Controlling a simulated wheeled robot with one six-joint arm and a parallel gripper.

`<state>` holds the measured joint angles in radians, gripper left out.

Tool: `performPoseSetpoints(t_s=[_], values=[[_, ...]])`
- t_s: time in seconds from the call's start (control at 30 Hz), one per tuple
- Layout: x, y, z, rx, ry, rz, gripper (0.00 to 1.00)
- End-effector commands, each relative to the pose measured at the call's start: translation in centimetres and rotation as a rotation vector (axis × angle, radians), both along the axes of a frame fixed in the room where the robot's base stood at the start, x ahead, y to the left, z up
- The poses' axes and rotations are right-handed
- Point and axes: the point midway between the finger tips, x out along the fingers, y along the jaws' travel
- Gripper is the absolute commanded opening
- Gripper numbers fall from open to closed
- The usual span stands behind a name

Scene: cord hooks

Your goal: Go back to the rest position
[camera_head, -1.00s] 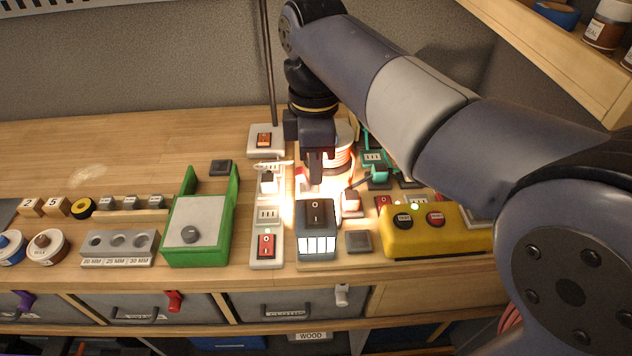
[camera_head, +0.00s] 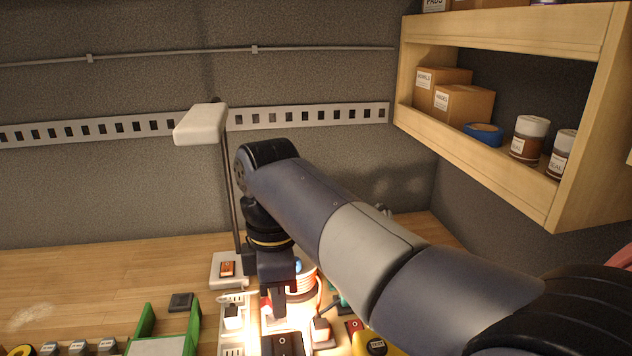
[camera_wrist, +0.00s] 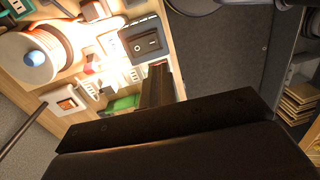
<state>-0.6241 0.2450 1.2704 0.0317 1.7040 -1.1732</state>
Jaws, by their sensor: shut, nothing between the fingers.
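My gripper (camera_head: 279,304) points down over the bench in the head view, above the brightly lit group of sockets and switches. Its fingers are shut with nothing between them. In the wrist view the dark gripper (camera_wrist: 158,84) reaches up from the bottom, beside a black rocker switch box (camera_wrist: 146,42). The same switch box (camera_head: 284,343) shows at the bottom edge of the head view, just below the fingers. I cannot tell how far apart they are. My arm crosses the head view to the lower right.
A lamp (camera_head: 202,124) on a thin post stands just left of my arm. A wooden shelf (camera_head: 494,141) with boxes and jars hangs at the upper right. A cord reel (camera_head: 303,287) is close behind my gripper.

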Motion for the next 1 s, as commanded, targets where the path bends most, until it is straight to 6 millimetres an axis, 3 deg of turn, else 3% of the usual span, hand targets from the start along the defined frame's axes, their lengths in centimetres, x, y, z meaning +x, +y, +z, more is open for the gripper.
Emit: performPoseSetpoints(t_s=[0.33,0.73,0.8,1.0], values=[[0.9,0.2,-6.5,0.000,0.004,-0.001,0.00],[1.1,-0.3,-6.4,-0.010,0.054,0.006,0.00],[1.3,-0.2,-4.4,-0.009,0.051,0.006,0.00],[1.6,-0.1,-1.6,-0.011,0.053,0.006,0.00]])
